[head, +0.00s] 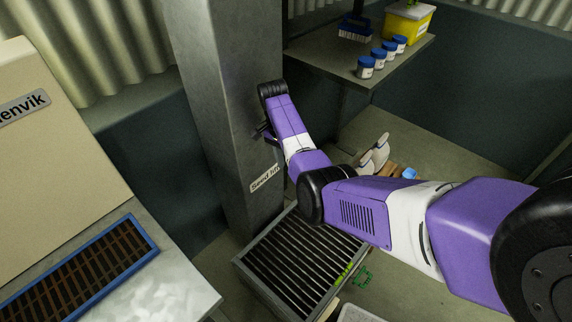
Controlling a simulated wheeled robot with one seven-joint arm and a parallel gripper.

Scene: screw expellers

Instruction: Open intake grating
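The slatted intake grating (295,262) lies flat in a grey frame at floor level, at the foot of the grey column. A "Seed in" label (265,178) is on the column just above it. The grating looks closed, with its right part partly covered by my arm. A yellow-green strip (345,273) shows at its right edge. My gripper (263,130) is mostly hidden behind my purple forearm, close to the column's face and well above the grating. Its fingers cannot be made out, nor whether it touches the column.
A beige machine (55,140) stands left, with a blue-framed slatted tray (85,268) on a pale surface. A green object (363,277) lies right of the grating. A shelf (325,64) at back right holds jars (382,56), a brush (355,32) and a yellow bin (407,25).

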